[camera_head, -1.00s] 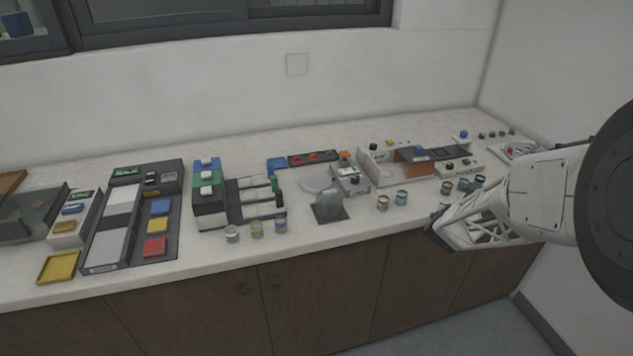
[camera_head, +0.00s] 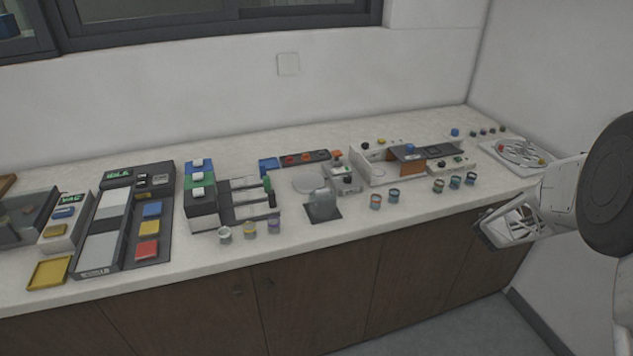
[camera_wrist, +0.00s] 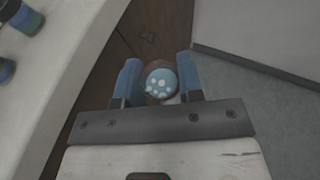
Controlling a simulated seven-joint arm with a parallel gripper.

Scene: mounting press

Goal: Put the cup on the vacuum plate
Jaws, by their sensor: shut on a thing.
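My gripper (camera_head: 487,236) is at the right in the head view, in front of the counter edge. In the wrist view my gripper (camera_wrist: 158,82) has its two blue fingers shut on a round cup (camera_wrist: 161,80), teal with white dots at the visible end. The held cup is over the dark cabinet front and grey floor, clear of the counter. The head view does not show it clearly. A unit with a green "VAC" display (camera_head: 66,217) stands at the far left beside a dark see-through box (camera_head: 22,216). I cannot make out a plate clearly inside it.
Several other small cups stand along the front of the counter (camera_head: 330,232), including a striped cup (camera_head: 376,202) and a white-topped cup (camera_head: 224,234).

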